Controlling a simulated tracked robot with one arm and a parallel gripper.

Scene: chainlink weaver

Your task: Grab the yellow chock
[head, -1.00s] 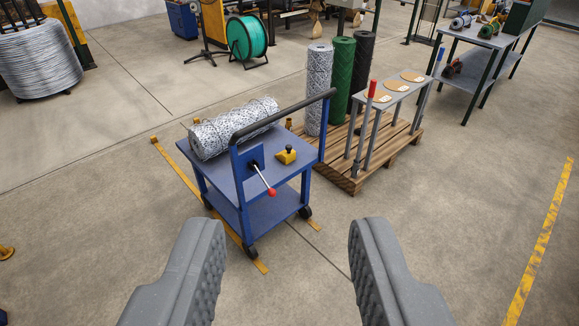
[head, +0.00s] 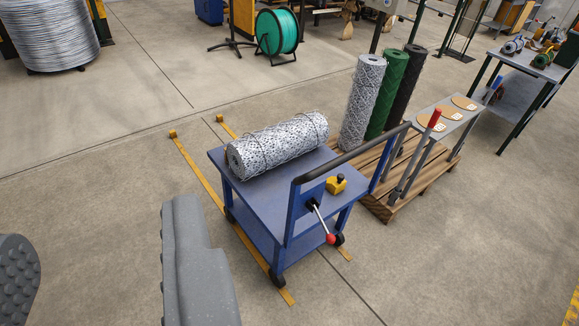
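The yellow chock (head: 333,187), a small block with a black knob, sits on the top deck of the blue cart (head: 262,196), near its handle end. The cart's upright frame and black handle bar stand close in front of it. My gripper (head: 100,228) is open and empty in the lower left, with two grey padded fingers wide apart. It is to the left of the cart and apart from the chock. The left finger is partly cut off by the picture edge.
A wire mesh roll (head: 277,146) lies on the cart's deck. A lever with a red knob (head: 330,239) sticks out of the cart's front. A wooden pallet (head: 422,190) with upright rolls and a metal rack stands to the right. Floor in front is clear.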

